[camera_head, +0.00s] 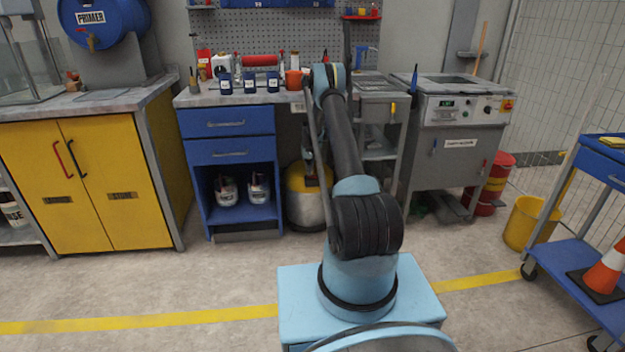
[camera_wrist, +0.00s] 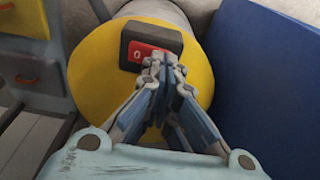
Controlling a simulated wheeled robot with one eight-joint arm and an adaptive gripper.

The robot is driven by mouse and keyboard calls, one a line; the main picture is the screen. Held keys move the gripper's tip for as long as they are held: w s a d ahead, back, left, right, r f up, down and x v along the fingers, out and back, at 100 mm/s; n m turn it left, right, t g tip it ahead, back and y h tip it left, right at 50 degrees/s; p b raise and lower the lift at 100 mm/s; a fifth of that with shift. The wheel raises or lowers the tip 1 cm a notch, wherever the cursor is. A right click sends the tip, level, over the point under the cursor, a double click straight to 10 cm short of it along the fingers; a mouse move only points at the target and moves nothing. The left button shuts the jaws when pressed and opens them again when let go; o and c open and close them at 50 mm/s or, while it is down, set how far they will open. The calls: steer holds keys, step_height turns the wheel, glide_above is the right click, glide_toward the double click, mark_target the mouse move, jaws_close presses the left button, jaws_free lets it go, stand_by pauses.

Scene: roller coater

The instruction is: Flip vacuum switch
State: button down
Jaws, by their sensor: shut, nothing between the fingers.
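The vacuum (camera_head: 312,207) stands on the floor in the head view, under the bench between the blue cabinet and the grey machine. It has a yellow top and a grey body, partly hidden by my arm. In the wrist view its yellow top (camera_wrist: 92,68) carries a black switch box (camera_wrist: 133,36) with a red switch (camera_wrist: 137,56) marked 0. My gripper (camera_wrist: 163,66) is shut and empty, its fingertips at the right part of the red switch and covering some of it. I cannot tell whether they touch it.
The blue cabinet (camera_head: 228,150) stands close left of the vacuum, and a blue panel (camera_wrist: 262,70) is close on the right in the wrist view. The grey machine (camera_head: 455,165) stands right. Yellow cupboards (camera_head: 90,190) are left, a blue cart (camera_head: 570,262) right. Open floor lies in front.

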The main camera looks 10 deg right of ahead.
steer(key=shift+f, duration=0.9)
stand_by(0.6)
steer(key=shift+r, duration=3.5)
